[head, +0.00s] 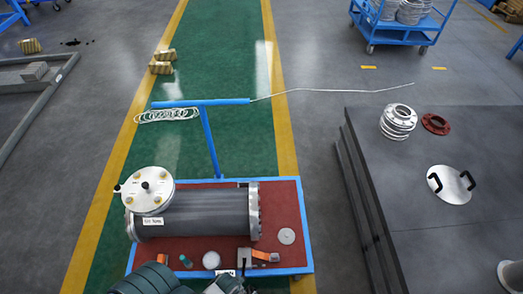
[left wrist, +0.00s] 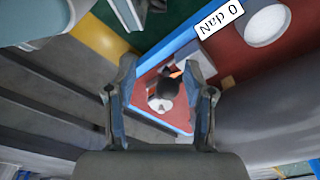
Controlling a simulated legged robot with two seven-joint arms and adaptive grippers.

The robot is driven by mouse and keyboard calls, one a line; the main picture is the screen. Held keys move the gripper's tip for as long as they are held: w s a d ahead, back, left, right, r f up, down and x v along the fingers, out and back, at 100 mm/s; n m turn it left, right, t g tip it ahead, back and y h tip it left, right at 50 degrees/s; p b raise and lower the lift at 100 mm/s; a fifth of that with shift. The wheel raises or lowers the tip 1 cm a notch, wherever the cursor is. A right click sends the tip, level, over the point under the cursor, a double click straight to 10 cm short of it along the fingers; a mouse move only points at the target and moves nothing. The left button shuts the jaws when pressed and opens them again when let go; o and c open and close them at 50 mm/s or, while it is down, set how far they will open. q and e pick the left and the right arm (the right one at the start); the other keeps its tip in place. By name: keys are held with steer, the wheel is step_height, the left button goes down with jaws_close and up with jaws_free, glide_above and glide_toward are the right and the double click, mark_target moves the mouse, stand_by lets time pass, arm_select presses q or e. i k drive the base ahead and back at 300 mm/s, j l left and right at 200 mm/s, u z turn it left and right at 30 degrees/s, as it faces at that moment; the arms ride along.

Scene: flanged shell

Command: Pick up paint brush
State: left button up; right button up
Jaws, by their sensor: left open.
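A small item with an orange part, seemingly the paint brush (head: 265,256), lies on the red top of the blue-framed cart (head: 306,235) near its front right corner, beside a grey block. In the left wrist view a dark and whitish shape (left wrist: 165,95) with a bit of orange shows between the fingers over the red surface; I cannot tell if it is the brush. My left gripper (left wrist: 162,80) is open, with its fingers apart on either side of that shape and no contact visible. It also shows at the bottom of the head view (head: 230,284), partly cut off. My right gripper is not in view.
A grey flanged cylinder (head: 195,214) with a white round cover (head: 148,190) fills the cart's back and left. Small discs (head: 286,236) and a teal bottle (head: 185,261) lie in front. A dark table (head: 430,130) with flanges stands to the right, across a floor gap.

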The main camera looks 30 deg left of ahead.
mark_target(188, 264)
steer(key=k+l+u, duration=0.1)
steer(key=k+u, duration=0.2)
steer(key=k, duration=0.3)
steer(key=k+u, duration=0.35)
steer(key=k, duration=0.3)
steer(key=u, duration=1)
